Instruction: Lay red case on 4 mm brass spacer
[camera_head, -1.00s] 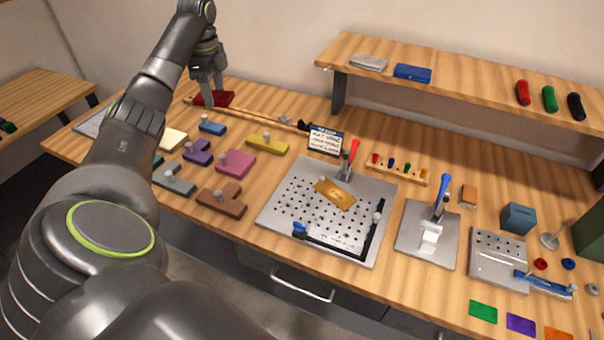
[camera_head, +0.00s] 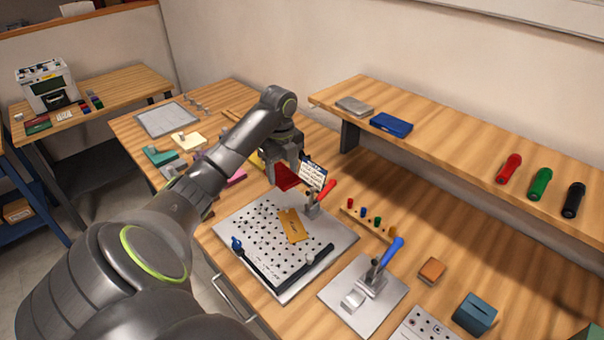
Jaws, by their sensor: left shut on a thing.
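My left gripper (camera_head: 283,165) is shut on the red case (camera_head: 287,177) and holds it above the far left edge of the perforated plate, beside the small written card. A gold-coloured flat piece (camera_head: 293,225), which looks like the brass spacer, lies on the perforated plate (camera_head: 245,220). The case is up and to the left of the brass piece, apart from it. The gripper and arm hide part of the case. My right gripper is not in view.
A red-handled clamp (camera_head: 318,196) stands at the plate's far edge, close to the case. The written card (camera_head: 312,173) stands behind it. A blue-handled clamp (camera_head: 378,265) is at right. The raised shelf (camera_head: 450,140) runs along the back.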

